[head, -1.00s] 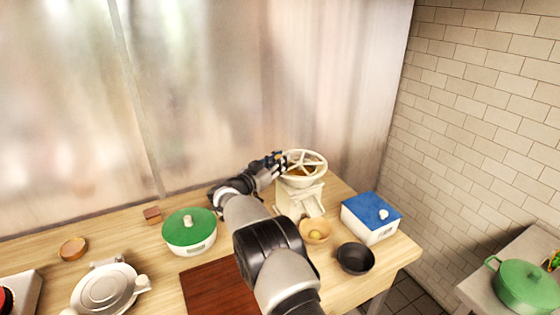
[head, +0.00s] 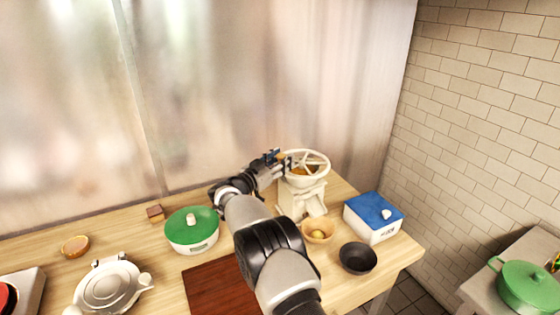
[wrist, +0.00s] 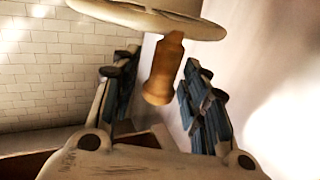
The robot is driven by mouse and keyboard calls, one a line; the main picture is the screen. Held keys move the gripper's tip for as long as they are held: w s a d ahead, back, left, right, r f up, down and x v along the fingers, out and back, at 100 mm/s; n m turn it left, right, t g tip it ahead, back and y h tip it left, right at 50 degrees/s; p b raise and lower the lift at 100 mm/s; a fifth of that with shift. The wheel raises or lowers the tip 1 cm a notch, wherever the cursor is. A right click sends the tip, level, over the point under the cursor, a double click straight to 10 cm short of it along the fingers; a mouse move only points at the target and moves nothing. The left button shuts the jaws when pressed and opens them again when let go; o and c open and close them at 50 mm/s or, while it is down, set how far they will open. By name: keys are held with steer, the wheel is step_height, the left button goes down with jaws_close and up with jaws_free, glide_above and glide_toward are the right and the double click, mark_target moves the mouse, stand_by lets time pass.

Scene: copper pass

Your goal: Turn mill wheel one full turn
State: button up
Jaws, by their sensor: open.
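A cream mill (head: 301,203) stands at the back right of the wooden counter, with a spoked wheel (head: 322,162) on top. My gripper (head: 283,160) is at the left side of the wheel in the head view. In the wrist view, the pale wheel rim (wrist: 150,18) crosses the top. A wooden handle (wrist: 164,72) hangs down from it between the two spread fingers of my gripper (wrist: 160,85). Gaps show on both sides of the handle, so the fingers are open around it and not closed on it.
A wooden bowl (head: 318,232) with a yellowish thing inside and a black bowl (head: 358,259) stand in front of the mill. A blue-lidded white box (head: 372,218) is right of it.

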steer(key=shift+s+a, duration=0.1)
steer(key=v, duration=1.1)
steer(key=shift+s+a, duration=0.25)
steer(key=shift+c, duration=0.2)
